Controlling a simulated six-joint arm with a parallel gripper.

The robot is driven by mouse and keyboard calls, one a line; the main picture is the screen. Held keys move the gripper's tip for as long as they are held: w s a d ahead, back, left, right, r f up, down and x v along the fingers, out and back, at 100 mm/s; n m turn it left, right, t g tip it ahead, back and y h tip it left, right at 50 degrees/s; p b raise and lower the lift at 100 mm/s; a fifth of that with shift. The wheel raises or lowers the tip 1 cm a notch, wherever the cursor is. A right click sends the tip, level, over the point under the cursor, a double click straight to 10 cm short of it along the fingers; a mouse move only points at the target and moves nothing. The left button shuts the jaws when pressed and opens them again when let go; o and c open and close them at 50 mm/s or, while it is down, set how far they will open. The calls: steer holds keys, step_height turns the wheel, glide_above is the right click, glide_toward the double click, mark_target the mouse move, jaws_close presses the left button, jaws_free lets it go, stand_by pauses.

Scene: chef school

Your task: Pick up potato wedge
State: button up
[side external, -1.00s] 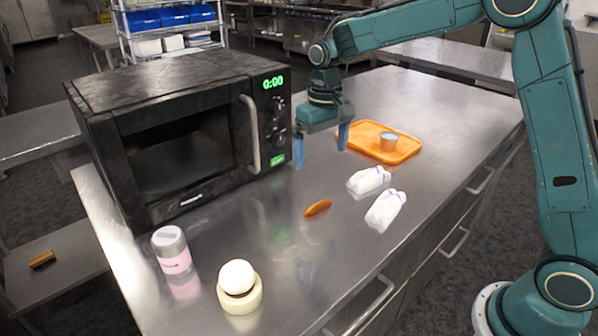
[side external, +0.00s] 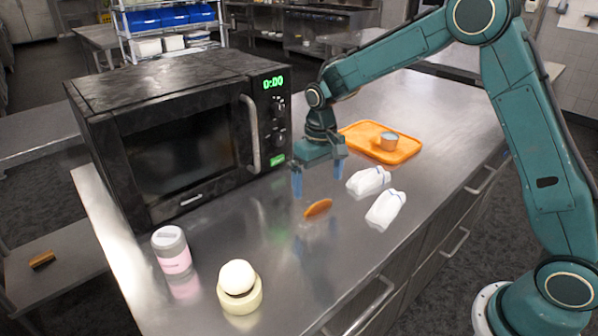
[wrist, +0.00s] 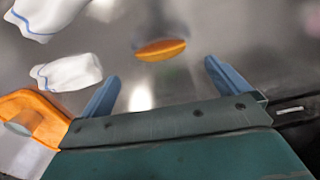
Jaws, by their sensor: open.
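The orange-brown potato wedge (side external: 318,208) lies on the metal counter in front of the microwave. My gripper (side external: 318,180) has blue fingers pointing down, apart and empty. It hangs above the counter, close to the wedge and slightly behind it in the side view. In the wrist view my gripper (wrist: 162,83) shows both fingers spread with nothing between them.
Two white cloth-like bundles (side external: 368,182) (side external: 386,210) lie right of the wedge. An orange tray (side external: 408,152) with a small cup (side external: 389,141) is behind. The black microwave (side external: 180,135) stands left. A pink-labelled jar (side external: 172,252) and a cream round item (side external: 239,288) stand in front.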

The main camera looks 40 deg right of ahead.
steer(key=shift+f, duration=0.45)
steer(key=shift+f, duration=0.15)
steer(key=shift+s+f, duration=0.1)
steer(key=shift+f, duration=2.35)
steer(key=c, duration=1)
steer(key=shift+r, duration=0.15)
step_height(320, 180, up, 20)
steer(key=shift+f, duration=0.1)
